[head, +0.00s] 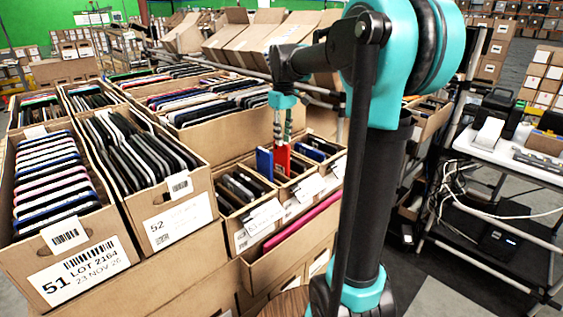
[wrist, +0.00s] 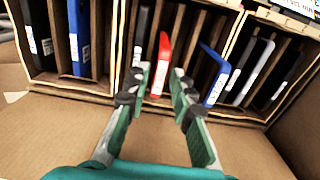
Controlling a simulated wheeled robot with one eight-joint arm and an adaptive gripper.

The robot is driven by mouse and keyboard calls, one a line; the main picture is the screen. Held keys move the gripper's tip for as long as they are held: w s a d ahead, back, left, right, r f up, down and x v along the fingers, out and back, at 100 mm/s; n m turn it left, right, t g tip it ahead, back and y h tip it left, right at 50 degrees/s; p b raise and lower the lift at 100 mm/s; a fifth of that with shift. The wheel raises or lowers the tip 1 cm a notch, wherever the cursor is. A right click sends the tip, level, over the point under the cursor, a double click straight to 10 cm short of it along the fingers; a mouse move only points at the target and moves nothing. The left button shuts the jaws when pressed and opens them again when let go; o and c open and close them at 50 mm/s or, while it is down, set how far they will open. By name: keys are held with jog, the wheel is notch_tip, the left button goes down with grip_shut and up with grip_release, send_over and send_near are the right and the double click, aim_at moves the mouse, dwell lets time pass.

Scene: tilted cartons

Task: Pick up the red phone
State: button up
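The red phone (head: 281,160) stands upright in a small divided carton, its upper part sticking out. In the wrist view the red phone (wrist: 160,66) leans slightly in its slot and shows between my fingertips. My gripper (head: 282,138) points down at the top of the phone in the head view. In the wrist view my gripper (wrist: 163,78) is open, with one finger on each side of the phone. A narrow gap shows beside the phone, so I see no firm grip. Whether either finger touches it is unclear.
A blue phone (head: 264,161) stands just left of the red one; another blue phone (wrist: 215,75) leans close to my right finger in the wrist view. Cardboard dividers and dark phones fill nearby slots. Larger cartons (head: 180,222) of devices stand to the left.

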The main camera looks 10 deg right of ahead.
aim_at(282, 156)
notch_tip(282, 156, down, 3)
jog(key=shift+r, duration=0.1)
jog(key=shift+w+a+f, duration=0.1)
jog(key=shift+w+f, duration=0.05)
jog(key=shift+f, duration=1.25)
jog(key=shift+w+a+f, duration=0.1)
jog(key=shift+f, duration=1.25)
grip_shut()
